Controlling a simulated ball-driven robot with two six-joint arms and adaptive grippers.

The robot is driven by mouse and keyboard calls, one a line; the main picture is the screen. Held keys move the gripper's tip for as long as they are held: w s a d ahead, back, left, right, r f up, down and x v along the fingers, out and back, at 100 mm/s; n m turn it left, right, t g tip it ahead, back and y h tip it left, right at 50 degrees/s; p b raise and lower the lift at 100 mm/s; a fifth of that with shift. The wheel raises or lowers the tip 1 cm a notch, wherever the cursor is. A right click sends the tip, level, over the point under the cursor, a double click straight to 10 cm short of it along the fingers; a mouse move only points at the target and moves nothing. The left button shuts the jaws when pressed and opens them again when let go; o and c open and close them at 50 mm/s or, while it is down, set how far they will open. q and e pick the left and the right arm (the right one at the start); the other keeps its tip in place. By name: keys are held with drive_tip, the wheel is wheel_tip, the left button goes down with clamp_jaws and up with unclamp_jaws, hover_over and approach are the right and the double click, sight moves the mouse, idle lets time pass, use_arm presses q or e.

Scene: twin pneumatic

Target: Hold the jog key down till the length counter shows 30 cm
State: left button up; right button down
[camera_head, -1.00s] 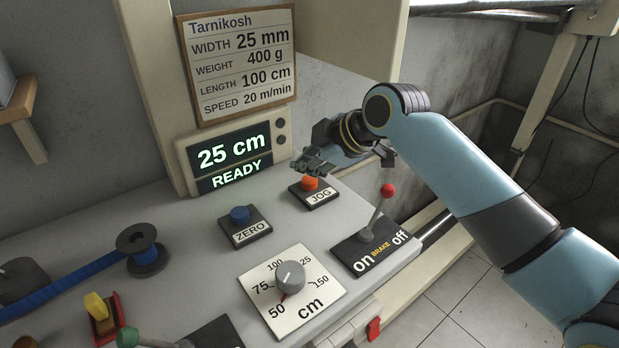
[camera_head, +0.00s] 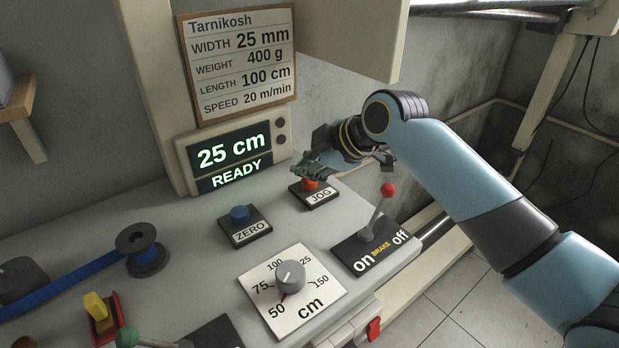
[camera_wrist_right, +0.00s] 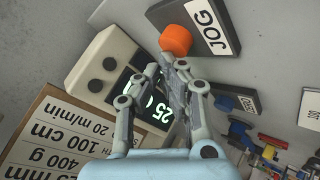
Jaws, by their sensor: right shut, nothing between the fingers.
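The orange jog key (camera_head: 309,185) sits on a dark block labelled JOG. My right gripper (camera_head: 305,170) is shut and empty, with its fingertips right at the key's top. In the right wrist view the fingertips (camera_wrist_right: 172,62) are just by the orange jog key (camera_wrist_right: 176,40); I cannot tell whether they touch it. The length counter (camera_head: 233,155) reads 25 cm, with READY below it. It is partly hidden behind the fingers in the right wrist view. My left gripper is not in view.
The blue ZERO key (camera_head: 240,214) is left of the jog key. The brake lever (camera_head: 379,212) with a red knob stands to the right, near my right arm. A dial (camera_head: 290,276) marked in cm is in front. A sign board (camera_head: 240,65) hangs behind.

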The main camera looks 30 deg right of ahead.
sight(307, 180)
drive_tip(key=shift+f, duration=0.5)
drive_tip(key=shift+r, duration=0.1)
idle(0.6)
drive_tip(key=shift+r+p, duration=0.85)
drive_tip(key=shift+r, duration=0.05)
drive_tip(key=shift+r, duration=0.1)
wheel_tip(307, 180, up, 5)
drive_tip(key=p, duration=0.5)
